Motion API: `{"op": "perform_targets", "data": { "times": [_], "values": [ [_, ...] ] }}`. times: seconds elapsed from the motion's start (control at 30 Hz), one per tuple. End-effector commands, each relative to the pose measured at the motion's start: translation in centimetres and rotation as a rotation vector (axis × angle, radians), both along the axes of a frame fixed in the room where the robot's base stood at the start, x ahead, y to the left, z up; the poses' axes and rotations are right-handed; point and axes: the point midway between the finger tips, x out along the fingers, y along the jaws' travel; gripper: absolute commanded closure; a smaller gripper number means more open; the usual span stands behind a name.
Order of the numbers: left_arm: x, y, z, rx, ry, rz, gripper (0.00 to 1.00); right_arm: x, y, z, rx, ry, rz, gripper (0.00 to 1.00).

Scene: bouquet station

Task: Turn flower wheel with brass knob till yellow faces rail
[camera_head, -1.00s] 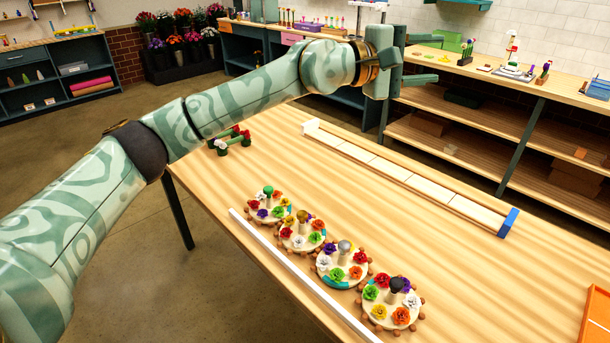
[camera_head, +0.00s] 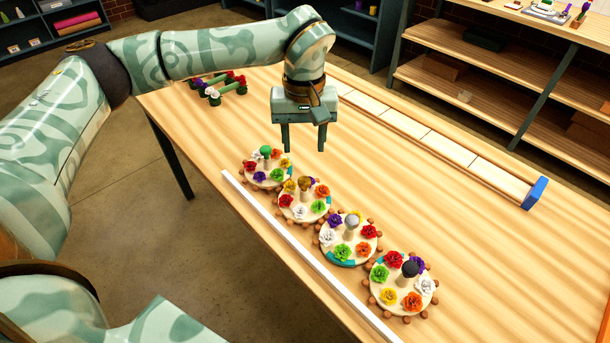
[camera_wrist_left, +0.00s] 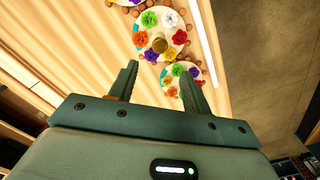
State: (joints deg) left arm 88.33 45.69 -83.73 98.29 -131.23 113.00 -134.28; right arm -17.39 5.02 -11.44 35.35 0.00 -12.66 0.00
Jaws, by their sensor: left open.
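The brass-knob flower wheel (camera_head: 306,217) is a round cream disc with pegs around its rim, second from the far end of a row. Its brass knob (camera_head: 305,183) stands at its centre. Its yellow flower (camera_head: 289,186) is on the upper-left side; the red flower (camera_head: 285,201) lies closest to the white rail (camera_head: 280,229). My left gripper (camera_head: 304,150) is open and empty, pointing down above and behind the wheel. In the left wrist view, the brass knob (camera_wrist_left: 160,45) shows ahead, beyond the open fingertips (camera_wrist_left: 160,70). My right gripper is out of view.
A green-knob wheel (camera_head: 265,153) stands close on one side, a silver-knob wheel (camera_head: 351,222) on the other, then a dark-knob wheel (camera_head: 410,269). A long tiled strip (camera_head: 430,140) with a blue end lies behind. Bare table lies between strip and wheels.

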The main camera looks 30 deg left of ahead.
Motion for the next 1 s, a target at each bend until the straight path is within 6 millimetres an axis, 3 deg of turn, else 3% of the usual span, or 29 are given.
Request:
{"op": "perform_targets", "data": {
  "times": [0.03,0.2,0.4,0.83,0.87,1.0],
  "values": [
    [-0.1,0.0,-1.8,-0.001,0.008,0.0,0.51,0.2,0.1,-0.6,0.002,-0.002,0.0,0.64],
    [-0.1,0.0,-6.0,-0.002,0.005,0.001,0.51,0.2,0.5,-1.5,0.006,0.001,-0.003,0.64],
    [0.0,0.0,-9.2,-0.002,0.002,0.002,0.51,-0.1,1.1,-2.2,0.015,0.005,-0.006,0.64],
    [0.0,0.0,-10.2,-0.002,-0.001,0.001,0.51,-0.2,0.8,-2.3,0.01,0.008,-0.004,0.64],
    [0.0,0.0,-10.2,-0.002,-0.001,0.001,0.57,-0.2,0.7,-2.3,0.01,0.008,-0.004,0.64],
    [0.0,0.0,-10.2,-0.002,-0.001,0.001,0.96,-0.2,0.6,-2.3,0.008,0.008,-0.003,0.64]
  ]
}}
